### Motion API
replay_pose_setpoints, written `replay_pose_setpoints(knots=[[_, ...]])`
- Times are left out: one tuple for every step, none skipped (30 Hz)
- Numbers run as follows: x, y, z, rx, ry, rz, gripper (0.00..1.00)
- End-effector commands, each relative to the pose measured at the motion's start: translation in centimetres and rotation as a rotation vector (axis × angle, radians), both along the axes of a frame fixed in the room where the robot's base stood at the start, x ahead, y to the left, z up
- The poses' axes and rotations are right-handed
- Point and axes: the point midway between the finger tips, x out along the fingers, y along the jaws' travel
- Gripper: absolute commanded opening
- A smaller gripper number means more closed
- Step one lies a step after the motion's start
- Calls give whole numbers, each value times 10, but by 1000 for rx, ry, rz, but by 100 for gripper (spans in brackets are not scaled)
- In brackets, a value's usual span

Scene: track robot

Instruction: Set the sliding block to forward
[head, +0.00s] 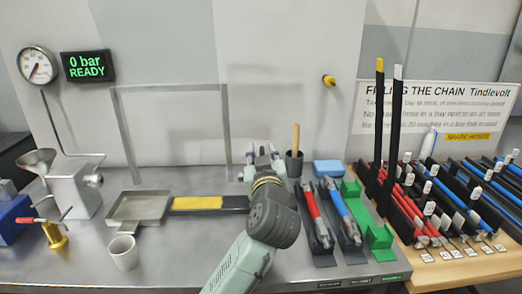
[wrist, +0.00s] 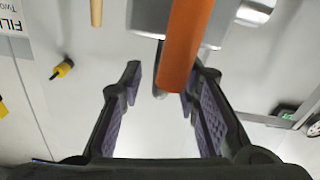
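In the wrist view an orange rounded handle (wrist: 186,45) hangs in from the top, with a grey metal block (wrist: 150,17) behind it. I take these to be the sliding block and its handle, though no marking confirms it. My gripper (wrist: 165,75) is open. The handle is between the fingers, closer to the right one and partly covering it; I cannot tell whether they touch. In the head view my gripper (head: 263,155) is above the bench behind my wrist, which hides the block. A yellow and black strip (head: 195,203) runs left from there.
A steel tray (head: 151,193) and a white cup (head: 124,252) are at left on the bench (head: 175,265). A dark cup (head: 294,166) with a wooden stick, red and blue tools in holders (head: 325,259), and tall black posts (head: 392,130) stand at right. The display (head: 87,66) reads 0 bar READY.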

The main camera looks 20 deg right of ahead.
Motion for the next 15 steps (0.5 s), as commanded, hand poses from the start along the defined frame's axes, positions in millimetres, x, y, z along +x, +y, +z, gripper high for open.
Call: replay_pose_setpoints(knots=[[0, 0, 0, 0, 0, 0, 30], [0, 0, 0, 0, 0, 0, 30], [0, 0, 0, 0, 0, 0, 30], [0, 0, 0, 0, 0, 0, 30], [0, 0, 0, 0, 0, 0, 30], [0, 0, 0, 0, 0, 0, 30], [0, 0, 0, 0, 0, 0, 30], [0, 0, 0, 0, 0, 0, 28], [0, 0, 0, 0, 0, 0, 26], [0, 0, 0, 0, 0, 0, 24], [0, 0, 0, 0, 0, 0, 22], [0, 0, 0, 0, 0, 0, 19], [0, 0, 0, 0, 0, 0, 17], [0, 0, 0, 0, 0, 0, 15], [0, 0, 0, 0, 0, 0, 12]])
